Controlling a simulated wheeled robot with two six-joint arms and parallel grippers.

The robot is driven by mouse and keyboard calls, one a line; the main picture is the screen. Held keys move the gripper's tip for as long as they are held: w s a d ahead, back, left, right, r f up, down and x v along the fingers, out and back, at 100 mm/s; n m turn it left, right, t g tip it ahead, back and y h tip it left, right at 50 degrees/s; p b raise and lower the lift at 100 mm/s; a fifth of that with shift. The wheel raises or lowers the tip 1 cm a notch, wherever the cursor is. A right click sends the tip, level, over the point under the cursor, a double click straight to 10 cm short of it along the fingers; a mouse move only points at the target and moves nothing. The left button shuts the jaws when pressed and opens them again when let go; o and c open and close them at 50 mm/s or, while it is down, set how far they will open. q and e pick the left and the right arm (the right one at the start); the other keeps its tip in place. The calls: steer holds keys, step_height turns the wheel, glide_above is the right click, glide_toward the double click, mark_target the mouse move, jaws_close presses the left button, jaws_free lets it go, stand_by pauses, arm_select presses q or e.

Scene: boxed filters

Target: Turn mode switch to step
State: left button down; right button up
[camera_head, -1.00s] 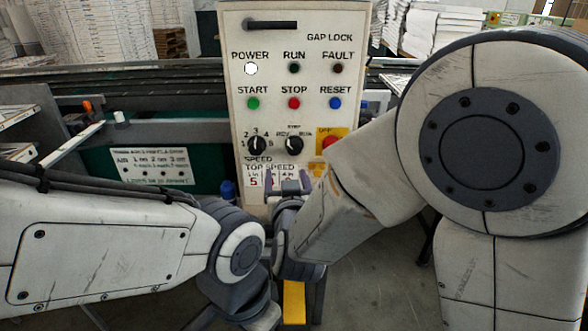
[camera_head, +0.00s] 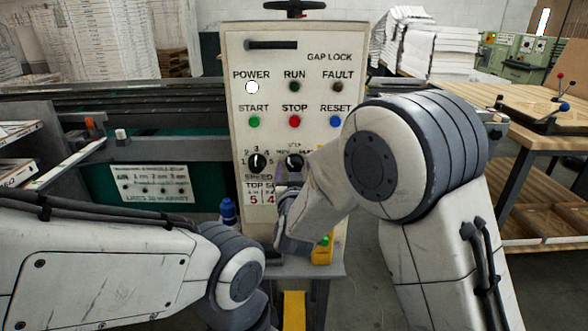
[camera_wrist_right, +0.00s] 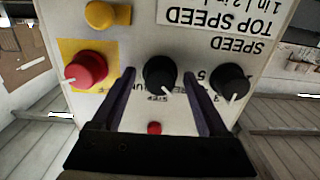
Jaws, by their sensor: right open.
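The mode switch is a black knob (camera_head: 294,161) under the STEP label on the control panel, right of the black speed knob (camera_head: 257,162). In the wrist view, which looks upside down, the mode switch (camera_wrist_right: 159,74) has a white mark pointing down and slightly right; its exact setting is hard to tell. My right gripper (camera_wrist_right: 159,84) is open, its two dark fingers on either side of the knob, with gaps visible. In the head view, my right gripper (camera_head: 291,178) is just below the knob. My left arm is at lower left; its gripper is out of sight.
The red button (camera_wrist_right: 86,68) on its yellow plate is close beside one finger in the wrist view; my right arm hides it in the head view. A wooden table (camera_head: 530,110) is at right.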

steer(key=shift+c, duration=0.4)
jaws_close()
steer(key=shift+f+m+b, duration=0.15)
steer(key=shift+m+b, duration=0.45)
steer(key=shift+b, duration=0.25)
steer(key=m+b, duration=0.6)
steer(key=shift+b, duration=0.3)
steer(key=shift+m+b, duration=0.75)
steer(key=shift+m, duration=0.15)
steer(key=shift+r, duration=0.2)
